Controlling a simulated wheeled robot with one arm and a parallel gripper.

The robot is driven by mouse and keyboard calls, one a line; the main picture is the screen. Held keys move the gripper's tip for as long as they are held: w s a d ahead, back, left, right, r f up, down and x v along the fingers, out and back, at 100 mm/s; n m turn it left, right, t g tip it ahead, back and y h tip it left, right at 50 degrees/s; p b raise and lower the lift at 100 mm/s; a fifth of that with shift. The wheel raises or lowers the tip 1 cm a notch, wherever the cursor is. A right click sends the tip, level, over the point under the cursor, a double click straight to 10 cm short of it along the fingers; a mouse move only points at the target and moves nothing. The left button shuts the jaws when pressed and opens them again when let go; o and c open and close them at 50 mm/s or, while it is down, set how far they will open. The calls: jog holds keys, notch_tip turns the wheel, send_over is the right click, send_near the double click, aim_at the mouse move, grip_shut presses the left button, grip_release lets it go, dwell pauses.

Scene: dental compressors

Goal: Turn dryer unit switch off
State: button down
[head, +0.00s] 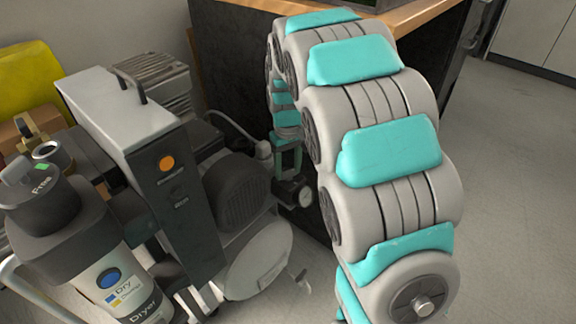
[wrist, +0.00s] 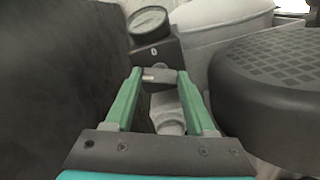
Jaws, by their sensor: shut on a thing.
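The dryer unit, a dark-topped cylinder (head: 118,270) labelled "Dry" and "Dryer", stands at lower left in the head view. In the wrist view, a dark switch box (wrist: 153,52) marked "0" sits below a round gauge (wrist: 149,20). My gripper (wrist: 159,76) is shut on the knob. In the head view my gripper (head: 287,160) is small, partly hidden by my arm, just above the gauge (head: 305,196). The knob's far side is hidden.
A grey cabinet (head: 118,110) with an orange button stands left of my gripper. A black ribbed motor cover (wrist: 270,95) is close on the right in the wrist view. A dark panel (head: 235,60) with a wooden top stands behind. Open floor (head: 515,190) lies right.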

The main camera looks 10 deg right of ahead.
aim_at(288, 172)
jog(key=m+p, duration=0.2)
jog(key=m, duration=0.5)
jog(key=shift+r, duration=0.15)
jog(key=m+p, duration=0.2)
jog(key=m, duration=0.4)
jog(key=shift+m, duration=0.4)
jog(key=shift+c, duration=1.2)
grip_release()
notch_tip(288, 172, up, 8)
jog(key=shift+f, duration=0.2)
